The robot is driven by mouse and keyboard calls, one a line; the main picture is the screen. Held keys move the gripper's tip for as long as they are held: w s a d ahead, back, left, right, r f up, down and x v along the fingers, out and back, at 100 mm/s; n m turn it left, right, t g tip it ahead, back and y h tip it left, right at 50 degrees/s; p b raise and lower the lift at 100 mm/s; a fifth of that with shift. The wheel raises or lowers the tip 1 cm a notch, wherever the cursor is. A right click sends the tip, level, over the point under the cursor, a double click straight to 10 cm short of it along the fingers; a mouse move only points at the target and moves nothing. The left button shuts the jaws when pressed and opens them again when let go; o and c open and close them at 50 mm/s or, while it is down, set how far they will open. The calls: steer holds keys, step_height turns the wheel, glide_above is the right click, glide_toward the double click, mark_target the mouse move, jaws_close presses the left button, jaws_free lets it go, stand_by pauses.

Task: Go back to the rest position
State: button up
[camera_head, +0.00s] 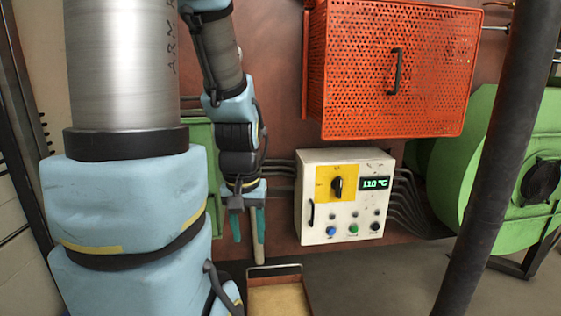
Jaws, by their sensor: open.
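My arm comes down from the top of the view and bends at a dark joint just above the gripper. The white control box (318,232) has a black rotary switch (337,187) on a yellow plate, a green display (375,184) that seems to read 13.0 °C, and several small buttons below. The gripper appears apart from the box.
An orange perforated cage (440,75) with a black handle sits above the box. A green blower housing (480,165) stands at the right, behind a dark slanted pole (500,150). A tray (280,298) with a raised rim lies below the gripper. Cables run beside the box.

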step_height(320, 180, up, 17)
steer(key=p, duration=1.5)
